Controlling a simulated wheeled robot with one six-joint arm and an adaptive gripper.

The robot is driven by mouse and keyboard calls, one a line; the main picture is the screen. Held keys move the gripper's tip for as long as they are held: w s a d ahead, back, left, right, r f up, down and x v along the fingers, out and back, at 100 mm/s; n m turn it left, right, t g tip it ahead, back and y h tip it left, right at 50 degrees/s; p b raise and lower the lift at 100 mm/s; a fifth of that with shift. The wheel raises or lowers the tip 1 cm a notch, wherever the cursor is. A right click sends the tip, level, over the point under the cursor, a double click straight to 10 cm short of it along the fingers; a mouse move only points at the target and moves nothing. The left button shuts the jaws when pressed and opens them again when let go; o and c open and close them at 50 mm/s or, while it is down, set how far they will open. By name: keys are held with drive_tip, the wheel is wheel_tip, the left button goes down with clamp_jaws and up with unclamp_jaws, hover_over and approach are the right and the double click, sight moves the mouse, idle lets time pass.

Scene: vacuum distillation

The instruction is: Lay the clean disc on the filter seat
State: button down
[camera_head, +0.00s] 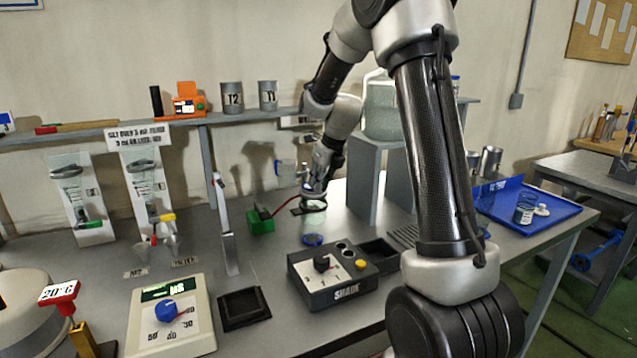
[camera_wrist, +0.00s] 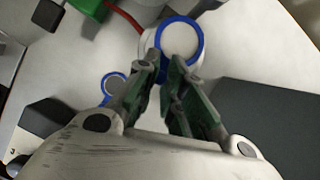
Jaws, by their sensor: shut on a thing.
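My gripper (camera_head: 316,190) points down over the middle of the bench; it also shows in the wrist view (camera_wrist: 165,63). Its fingers are shut on a pale disc with a blue rim (camera_wrist: 168,42), held at the fingertips. A white round edge shows just left of and below this disc; I cannot tell whether it is the filter seat or whether they touch. A smaller-looking blue-rimmed round piece (camera_wrist: 115,84) lies lower on the bench; it also shows in the head view (camera_head: 312,240).
A green block (camera_head: 261,221) with a red lead stands left of my gripper. A black SHAKE box (camera_head: 335,278) stands in front. A grey stand (camera_head: 376,180) rises close on the right. A blue tray (camera_head: 560,213) lies at the far right.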

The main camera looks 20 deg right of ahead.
drive_tip(key=c, duration=1.5)
unclamp_jaws()
drive_tip(key=shift+f, duration=0.1)
drive_tip(key=v, duration=1.2)
drive_tip(key=s+a+r+n, duration=0.2)
drive_tip(key=s+r+n, duration=0.1)
drive_tip(key=s+n, duration=0.45)
drive_tip(key=s+a+f+n+h, duration=0.1)
drive_tip(key=s+f+n, duration=0.2)
drive_tip(key=s+n, duration=2.1)
drive_tip(key=shift+s+n, duration=0.2)
drive_tip(key=shift+n, duration=0.25)
